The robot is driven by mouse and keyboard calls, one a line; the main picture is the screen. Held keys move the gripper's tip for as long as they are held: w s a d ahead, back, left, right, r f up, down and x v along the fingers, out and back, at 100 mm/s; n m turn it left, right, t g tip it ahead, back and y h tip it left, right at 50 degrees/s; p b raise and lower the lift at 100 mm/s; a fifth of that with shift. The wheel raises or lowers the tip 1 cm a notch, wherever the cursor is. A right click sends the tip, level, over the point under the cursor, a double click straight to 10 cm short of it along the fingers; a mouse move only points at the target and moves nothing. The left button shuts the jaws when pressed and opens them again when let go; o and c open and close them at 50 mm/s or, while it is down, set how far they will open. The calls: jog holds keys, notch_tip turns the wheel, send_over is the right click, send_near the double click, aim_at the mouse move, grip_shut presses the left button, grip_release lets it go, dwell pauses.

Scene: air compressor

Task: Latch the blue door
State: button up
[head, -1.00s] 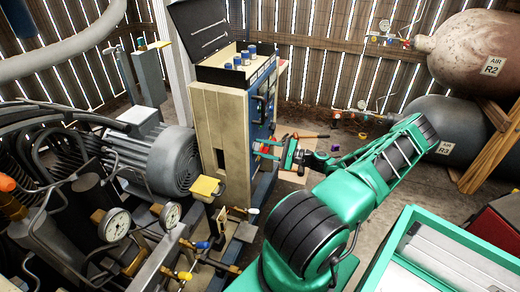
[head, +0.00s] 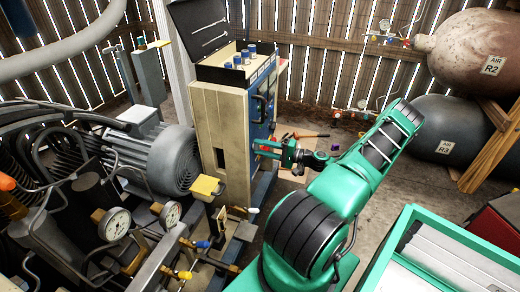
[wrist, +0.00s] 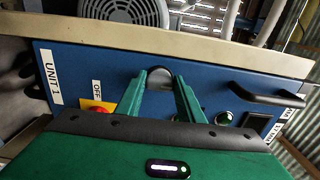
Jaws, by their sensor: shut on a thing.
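The blue door (head: 263,103) is the narrow front face of the beige cabinet in the head view. In the wrist view the blue door (wrist: 70,68) fills the middle, along the beige cabinet edge, and looks flush with it. In the head view my gripper (head: 262,149) reaches the door's face from the right. A black bar handle (wrist: 265,94) is to the right of the knob in the wrist view.
A red switch on a yellow plate (wrist: 98,107) lies just left of my fingers. A green button (wrist: 223,118) and black switch (wrist: 255,120) are at right. The cabinet's black lid (head: 212,32) stands open. Air tanks (head: 430,125) stand at the right.

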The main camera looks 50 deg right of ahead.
jog(key=shift+a+f, duration=0.1)
jog(key=shift+f, duration=0.05)
jog(key=o, duration=1.1)
jog(key=shift+c, duration=0.2)
jog(key=shift+s, duration=0.1)
jog(key=shift+s+d, duration=0.25)
jog(key=shift+s, duration=0.1)
jog(key=v, duration=0.9)
jog(key=shift+s, duration=0.4)
jog(key=shift+d, duration=0.15)
